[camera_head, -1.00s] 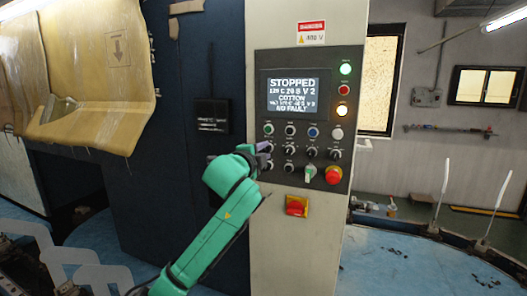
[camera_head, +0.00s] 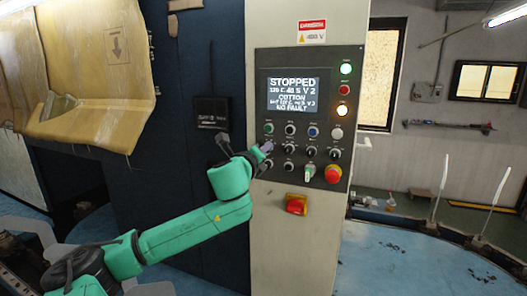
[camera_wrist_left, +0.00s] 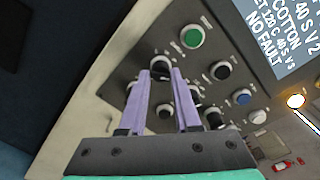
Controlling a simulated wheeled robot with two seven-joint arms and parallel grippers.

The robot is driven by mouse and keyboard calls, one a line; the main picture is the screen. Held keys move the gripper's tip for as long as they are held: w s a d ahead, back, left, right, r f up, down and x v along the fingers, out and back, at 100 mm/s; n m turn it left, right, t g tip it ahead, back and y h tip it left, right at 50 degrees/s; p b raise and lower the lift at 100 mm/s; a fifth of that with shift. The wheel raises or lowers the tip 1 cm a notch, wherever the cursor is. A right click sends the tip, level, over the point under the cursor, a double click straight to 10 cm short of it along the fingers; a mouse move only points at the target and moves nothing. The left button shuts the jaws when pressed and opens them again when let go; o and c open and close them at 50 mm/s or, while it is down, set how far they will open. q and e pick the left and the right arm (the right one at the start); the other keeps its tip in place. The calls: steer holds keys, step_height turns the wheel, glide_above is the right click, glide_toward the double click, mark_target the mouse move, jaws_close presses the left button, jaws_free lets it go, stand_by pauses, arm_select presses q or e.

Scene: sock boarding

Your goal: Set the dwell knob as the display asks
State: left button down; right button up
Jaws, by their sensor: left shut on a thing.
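The display (camera_head: 294,98) reads STOPPED, 120 C 40 S V 2, COTTON, a set line that looks like 120 C 40 S V 3, and NO FAULT. My left gripper (camera_head: 265,151) is at the left end of the upper row of black knobs on the panel. In the left wrist view its two purple fingers (camera_wrist_left: 161,78) are shut around the dwell knob (camera_wrist_left: 160,66), one on each side. In the head view the fingers mostly hide this knob. The knob's label is too small to read. My right gripper is not in view.
Other black knobs (camera_head: 290,148) sit close by on the right and below. Coloured buttons (camera_head: 268,128) are just above. A red emergency button (camera_head: 333,174) is at the lower right, and a red switch on yellow (camera_head: 296,204) is below the panel.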

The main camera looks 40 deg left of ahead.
arm_select(q)
steer(key=shift+a+r+m, duration=0.15)
steer(key=shift+r+m, duration=0.25)
steer(key=shift+r, duration=0.05)
steer(key=c, duration=0.7)
jaws_free()
steer(key=shift+f, duration=0.15)
steer(key=shift+o, duration=0.2)
steer(key=shift+w+f, duration=0.15)
steer(key=b+v, duration=1.4)
steer(key=b, duration=0.1)
steer(key=shift+s+d, duration=0.2)
steer(key=shift+s, duration=0.05)
